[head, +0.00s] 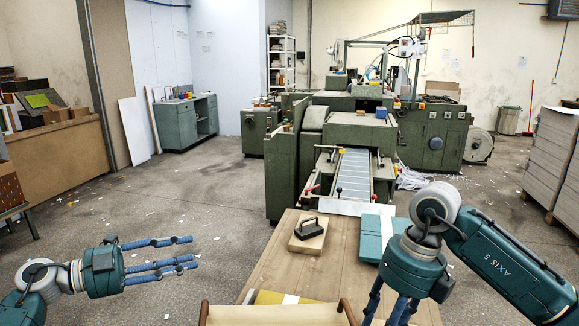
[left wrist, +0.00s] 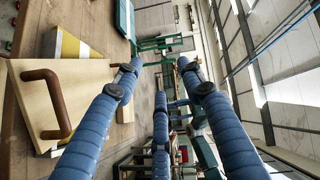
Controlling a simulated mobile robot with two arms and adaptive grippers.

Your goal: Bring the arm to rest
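My left gripper (head: 192,254) reaches in from the left in the head view, held out over the floor to the left of the wooden table (head: 335,262). Its blue fingers are spread and hold nothing. In the left wrist view the same fingers (left wrist: 160,78) stand apart with only the room between them. My right arm comes in from the right, and its gripper (head: 388,306) points down at the table's right side. The lower ends of its fingers are cut off by the picture's bottom edge, so its opening is hidden.
The green machine (head: 350,130) stands behind. Floor (head: 190,205) left of the table is mostly free, with paper scraps.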

